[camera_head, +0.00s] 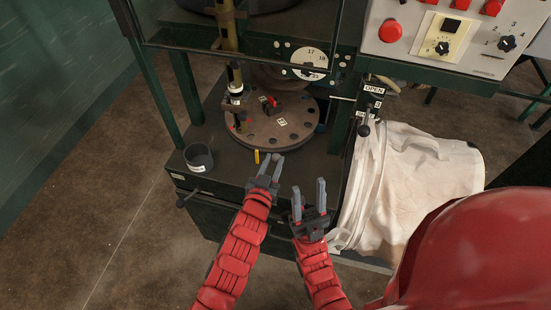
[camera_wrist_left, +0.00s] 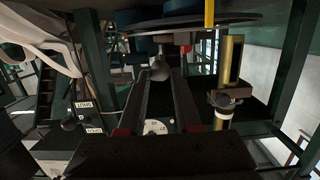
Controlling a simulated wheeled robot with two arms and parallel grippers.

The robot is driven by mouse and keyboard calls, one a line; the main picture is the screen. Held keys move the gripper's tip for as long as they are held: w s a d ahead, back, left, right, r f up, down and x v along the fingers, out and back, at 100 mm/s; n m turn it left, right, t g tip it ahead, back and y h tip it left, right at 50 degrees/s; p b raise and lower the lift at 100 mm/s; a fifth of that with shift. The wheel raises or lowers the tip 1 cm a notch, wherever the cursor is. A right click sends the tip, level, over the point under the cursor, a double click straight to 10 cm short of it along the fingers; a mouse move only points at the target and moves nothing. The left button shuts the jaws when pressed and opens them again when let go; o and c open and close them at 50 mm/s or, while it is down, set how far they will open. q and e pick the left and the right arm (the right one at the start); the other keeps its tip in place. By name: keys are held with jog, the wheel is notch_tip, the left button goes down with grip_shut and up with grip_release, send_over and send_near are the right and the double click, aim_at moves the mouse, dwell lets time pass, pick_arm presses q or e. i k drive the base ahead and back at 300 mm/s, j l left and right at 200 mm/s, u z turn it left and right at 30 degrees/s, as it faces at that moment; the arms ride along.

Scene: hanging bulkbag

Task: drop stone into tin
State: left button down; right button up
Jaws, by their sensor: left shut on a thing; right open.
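The tin (camera_head: 200,160) is a dark, open round cup with a white label. It stands on the left front corner of the machine's dark table in the head view. My left gripper (camera_head: 271,161) is to its right, at the table's front edge, and shut. In the left wrist view, a small grey rounded stone (camera_wrist_left: 161,72) sits between the tips of my left gripper (camera_wrist_left: 162,80). The stone is hard to make out in the head view. My right gripper (camera_head: 308,188) is open and empty, lower and to the right of the left one.
A round turntable with holes (camera_head: 270,135) lies behind the left gripper, with a post (camera_head: 235,90) at its left. A white bag (camera_head: 405,180) is at the right, below a control panel (camera_head: 445,35). A green upright (camera_head: 187,85) rises behind the tin.

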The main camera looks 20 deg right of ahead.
aim_at(195, 165)
jog(key=k, duration=0.15)
jog(key=i+j+z, duration=0.1)
jog(key=j+z, duration=0.15)
jog(key=j, duration=0.4)
jog(key=j+z, duration=0.25)
jog(key=j, duration=0.45)
